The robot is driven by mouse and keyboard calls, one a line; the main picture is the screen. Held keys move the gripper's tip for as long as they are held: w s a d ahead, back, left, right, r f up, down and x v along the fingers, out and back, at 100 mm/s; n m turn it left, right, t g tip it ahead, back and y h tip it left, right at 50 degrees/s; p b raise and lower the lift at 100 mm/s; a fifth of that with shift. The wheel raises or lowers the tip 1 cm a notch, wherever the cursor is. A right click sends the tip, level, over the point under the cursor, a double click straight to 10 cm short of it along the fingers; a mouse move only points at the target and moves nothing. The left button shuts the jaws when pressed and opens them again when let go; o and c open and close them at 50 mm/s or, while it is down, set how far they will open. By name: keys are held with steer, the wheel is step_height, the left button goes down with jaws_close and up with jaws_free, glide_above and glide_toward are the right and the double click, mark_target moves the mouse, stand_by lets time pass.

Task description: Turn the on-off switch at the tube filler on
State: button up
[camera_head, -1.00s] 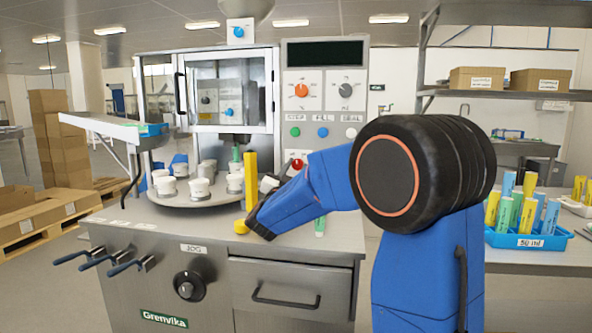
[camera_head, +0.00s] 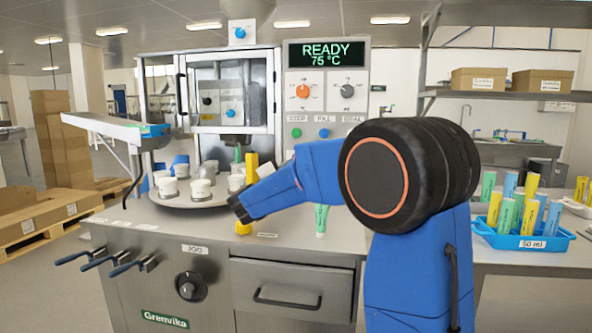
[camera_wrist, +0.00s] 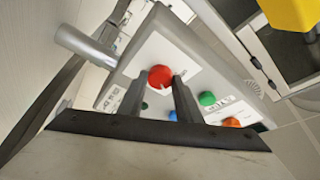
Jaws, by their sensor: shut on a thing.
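The tube filler (camera_head: 204,223) is a steel machine with an upright control panel, and its display (camera_head: 326,55) is lit and reads "READY 75 °C". In the wrist view, a red round switch knob (camera_wrist: 161,75) sits on a white plate on the panel. My gripper (camera_wrist: 160,84) has its two dark fingertips on either side of this knob, shut on it. In the head view, my blue arm hides the red knob and most of the gripper. The lettering beside the knob is too small to read.
An orange dial (camera_head: 303,91) and a grey dial (camera_head: 347,91) sit above green and blue buttons. A turntable (camera_head: 188,200) with white cups stands to the left. A yellow post (camera_head: 252,165) is close to my wrist. A blue tube tray (camera_head: 515,238) is at right.

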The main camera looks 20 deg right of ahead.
stand_by(0.5)
steer(key=o, duration=1)
steer(key=v, duration=1.7)
steer(key=shift+s+a, duration=0.15)
